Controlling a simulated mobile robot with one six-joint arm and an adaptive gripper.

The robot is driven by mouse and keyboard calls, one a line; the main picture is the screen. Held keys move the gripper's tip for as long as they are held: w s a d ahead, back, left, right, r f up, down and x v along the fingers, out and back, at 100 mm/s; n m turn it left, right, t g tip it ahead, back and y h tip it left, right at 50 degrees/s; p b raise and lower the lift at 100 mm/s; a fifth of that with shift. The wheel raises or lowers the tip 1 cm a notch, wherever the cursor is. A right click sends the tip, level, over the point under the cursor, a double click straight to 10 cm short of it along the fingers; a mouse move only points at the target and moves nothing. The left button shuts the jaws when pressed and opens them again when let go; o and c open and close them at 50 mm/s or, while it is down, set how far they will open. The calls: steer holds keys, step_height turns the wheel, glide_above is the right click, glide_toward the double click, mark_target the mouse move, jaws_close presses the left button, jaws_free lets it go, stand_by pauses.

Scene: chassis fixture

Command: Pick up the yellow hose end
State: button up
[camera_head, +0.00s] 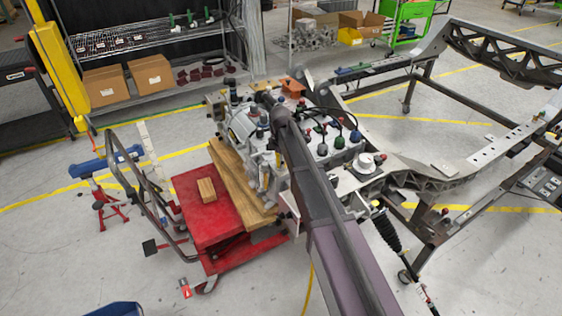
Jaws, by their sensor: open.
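A small yellow piece (376,204) shows at the upper end of a dark, ribbed, hose-like part (388,232) at the frame's near side. It is too small to tell for certain that this is the yellow hose end. My arm reaches from the bottom of the view up over the machinery block, left of this yellow piece. My gripper cannot be made out at the arm's far end among the grey parts. The arm hides part of the block.
The machinery block (323,148) with several coloured caps stands beside the dark chassis frame (440,180). A red cart (204,222) carries wooden boards (234,180). A metal barrier (150,200) and blue-topped stand (104,165) are left. Floor at bottom left is mostly clear.

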stand_by(0.6)
jaws_close()
steer(key=shift+r, duration=0.1)
stand_by(0.3)
step_height(320, 180, up, 4)
steer(key=p, duration=0.4)
steer(key=shift+f, duration=0.25)
steer(key=s+a, duration=0.2)
steer(key=a, duration=0.5)
steer(key=s+a+r+p, duration=0.1)
steer(key=s+a, duration=0.2)
steer(key=a, duration=0.5)
steer(key=shift+s, duration=0.2)
steer(key=shift+r, duration=0.1)
